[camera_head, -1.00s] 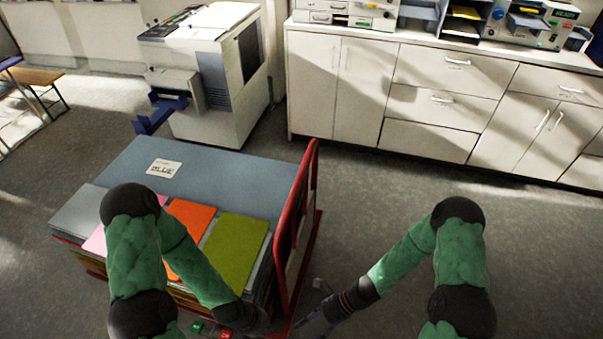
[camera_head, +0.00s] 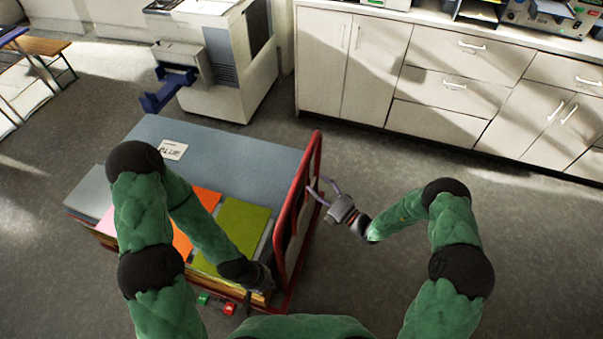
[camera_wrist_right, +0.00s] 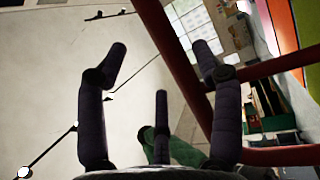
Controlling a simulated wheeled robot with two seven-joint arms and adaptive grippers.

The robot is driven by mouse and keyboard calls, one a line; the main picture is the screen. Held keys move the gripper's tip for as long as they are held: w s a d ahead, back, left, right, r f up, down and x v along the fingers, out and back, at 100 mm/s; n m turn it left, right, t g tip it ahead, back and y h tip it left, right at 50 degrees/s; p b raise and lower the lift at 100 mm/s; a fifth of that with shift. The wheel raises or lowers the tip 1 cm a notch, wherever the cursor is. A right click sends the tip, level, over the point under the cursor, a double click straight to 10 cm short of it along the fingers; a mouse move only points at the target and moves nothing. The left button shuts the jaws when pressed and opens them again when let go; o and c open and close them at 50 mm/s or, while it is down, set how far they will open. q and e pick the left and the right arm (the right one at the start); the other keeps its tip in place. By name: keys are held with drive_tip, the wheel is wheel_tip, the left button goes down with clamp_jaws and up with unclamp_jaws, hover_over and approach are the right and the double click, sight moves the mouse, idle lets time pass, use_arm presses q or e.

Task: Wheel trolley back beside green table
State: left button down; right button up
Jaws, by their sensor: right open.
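The trolley (camera_head: 240,149) has a blue-grey top, a card reading BLUE (camera_head: 172,150), and pink, orange and green sheets. Its red end frame (camera_head: 310,165) stands upright on the right side and also shows in the right wrist view (camera_wrist_right: 168,42). My right gripper (camera_head: 322,190) is open beside this frame, its purple fingers spread; a red bar shows between the fingers in the wrist view. I cannot tell if they touch it. My left gripper (camera_head: 265,292) is at the trolley's near right corner, its fingers mostly hidden. I cannot make out a green table.
A white copier (camera_head: 225,70) with a blue tray (camera_head: 167,92) stands behind the trolley. White cabinets (camera_head: 375,75) line the back right. A wooden-topped desk (camera_head: 40,46) is at the far left. Grey floor is clear right of the trolley.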

sight(301, 173)
drive_tip(key=x, duration=0.7)
drive_tip(key=shift+a, duration=0.1)
clamp_jaws()
